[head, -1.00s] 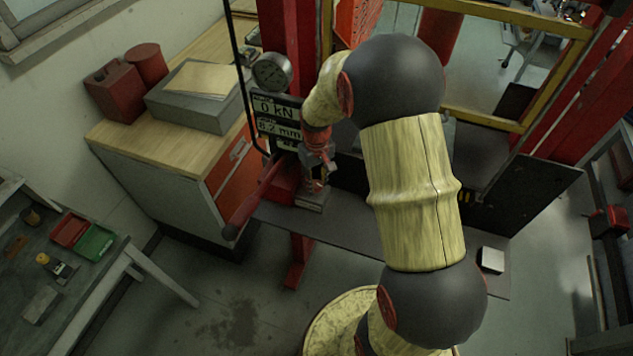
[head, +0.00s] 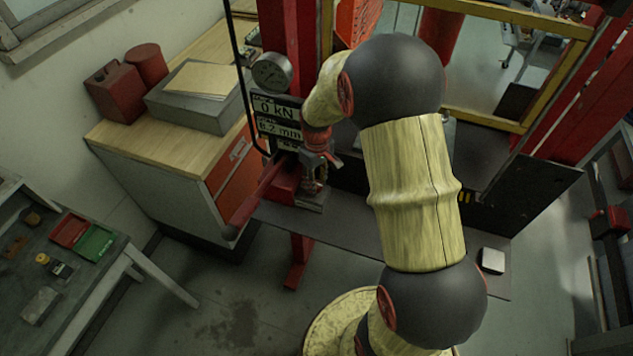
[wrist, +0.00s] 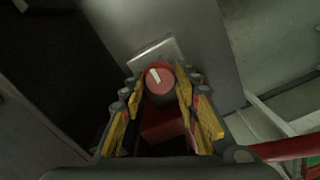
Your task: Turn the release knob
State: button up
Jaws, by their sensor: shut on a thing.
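The release knob (wrist: 160,83) is a round red knob with a white pointer mark, seen in the wrist view in front of a light plate. My gripper (wrist: 161,92) has its yellow-padded fingers on either side of the knob, shut on it. The white mark points up and slightly left in that view. In the head view my gripper (head: 318,165) reaches down at the press's left post, beside the red pump lever. The knob is hidden there behind my gripper and wrist.
A red lever (head: 258,198) slopes down to the left close by my gripper. A pressure gauge (head: 272,71) and a display reading 0 kN (head: 277,117) sit just above. A wooden-topped cabinet (head: 185,160) stands to the left. A tool bench (head: 60,270) is at lower left.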

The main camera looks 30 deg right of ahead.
jog(key=o, duration=1.2)
jog(key=shift+c, duration=0.2)
jog(key=shift+r, duration=0.1)
notch_tip(320, 180, up, 12)
